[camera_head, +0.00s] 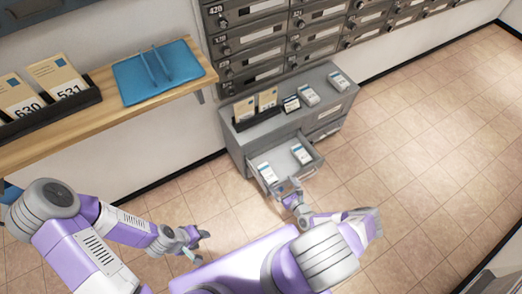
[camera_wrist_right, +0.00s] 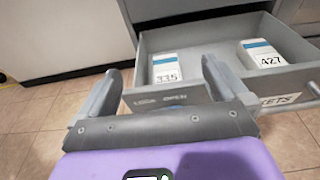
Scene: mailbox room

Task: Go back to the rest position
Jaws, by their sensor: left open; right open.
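My right gripper (camera_head: 290,190) is at the front of an open grey drawer (camera_head: 311,171), with its arm reaching up from the lower right. In the right wrist view its two fingers (camera_wrist_right: 160,82) are spread apart with nothing between them. The drawer front shows beyond and between the fingers; I cannot tell whether they touch it. My left gripper (camera_head: 193,243) is open and empty, low over the tiled floor, to the left of the drawer.
The drawer holds two white-and-blue boxes, labelled 335 (camera_wrist_right: 165,68) and 427 (camera_wrist_right: 262,55). The low grey cabinet (camera_head: 262,138) carries cards and boxes. Mailboxes line the wall. Floor at right is clear.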

